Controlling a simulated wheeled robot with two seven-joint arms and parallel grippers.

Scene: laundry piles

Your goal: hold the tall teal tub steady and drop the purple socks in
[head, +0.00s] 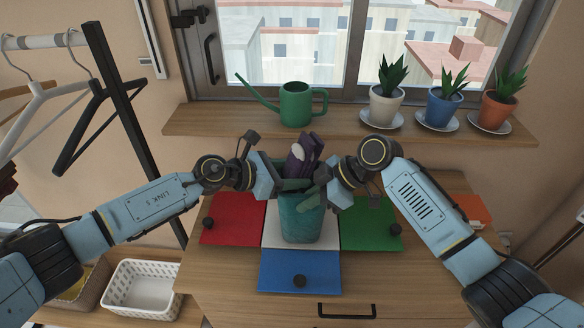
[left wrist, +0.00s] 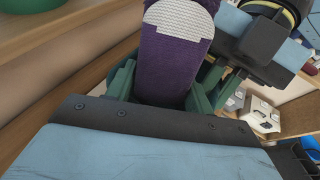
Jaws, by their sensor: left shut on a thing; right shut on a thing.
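The tall teal tub (head: 301,222) stands upright on the white square of the wooden top. The purple socks (head: 304,150) stick up just above its mouth and show a pale patch. My left gripper (head: 290,184) is shut on the socks at the tub's mouth. In the left wrist view the purple socks (left wrist: 172,62) stand between its green fingers, with a white ribbed patch on top. My right gripper (head: 318,196) is lower, shut on the tub's right rim. The fingers hide much of the mouth, so I cannot tell how far the socks' lower end reaches inside.
Red (head: 234,219), green (head: 369,223) and blue (head: 299,271) squares surround the tub, each with a dark round thing. A green watering can (head: 295,104) and potted plants stand on the sill behind. A white basket (head: 142,290) is low at left, below a hanger rack.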

